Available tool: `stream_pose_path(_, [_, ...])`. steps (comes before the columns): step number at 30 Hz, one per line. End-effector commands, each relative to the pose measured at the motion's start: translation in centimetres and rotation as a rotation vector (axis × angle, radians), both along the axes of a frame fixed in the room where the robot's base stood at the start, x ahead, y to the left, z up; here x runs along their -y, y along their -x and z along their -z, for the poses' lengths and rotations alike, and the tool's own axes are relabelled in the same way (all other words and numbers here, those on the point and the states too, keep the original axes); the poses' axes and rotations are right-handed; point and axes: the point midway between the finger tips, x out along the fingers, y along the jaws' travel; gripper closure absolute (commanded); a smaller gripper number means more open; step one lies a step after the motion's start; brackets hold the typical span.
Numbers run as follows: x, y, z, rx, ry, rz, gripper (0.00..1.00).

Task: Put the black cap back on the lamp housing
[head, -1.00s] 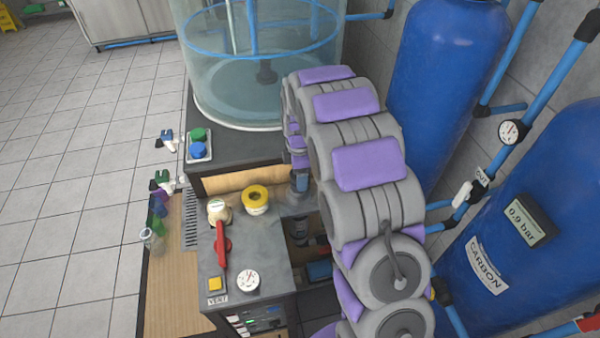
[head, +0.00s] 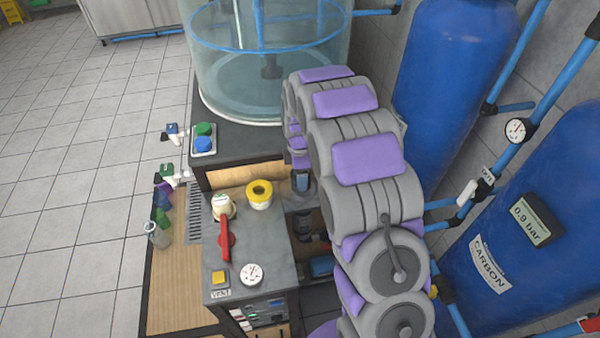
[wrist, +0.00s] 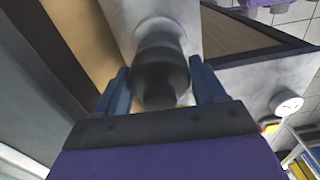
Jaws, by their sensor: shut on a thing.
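In the wrist view, the black cap (wrist: 160,68) is a dark, stepped round piece between the blue fingers of my gripper (wrist: 161,88). My gripper is shut on it. A pale silvery round part (wrist: 158,22), perhaps the lamp housing, shows behind the cap. I cannot tell whether the cap touches it or is seated on it. In the head view, my gripper (head: 302,182) points down beside the grey bench's right edge, partly hidden by my arm. The meeting of cap and housing is not clear there.
A grey bench top (head: 240,238) holds a yellow ring (head: 259,194), a red-handled valve (head: 225,240) and a gauge (head: 252,274). A clear tank (head: 265,80) stands behind. Blue vessels (head: 450,90) and pipes crowd the right. Open tiled floor (head: 80,190) lies left.

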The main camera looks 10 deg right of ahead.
Motion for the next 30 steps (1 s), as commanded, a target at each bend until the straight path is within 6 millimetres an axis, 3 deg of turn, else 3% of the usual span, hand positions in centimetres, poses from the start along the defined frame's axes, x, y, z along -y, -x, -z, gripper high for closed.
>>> stream_pose_path(20, [0.40, 0.02, 0.68, 0.000, 0.000, 0.000, 0.70])
stream_pose_path(21, [0.40, 0.02, 0.69, 0.000, 0.000, 0.000, 0.28])
stream_pose_path(30, [0.40, 0.02, 0.68, 0.000, 0.000, 0.000, 0.01])
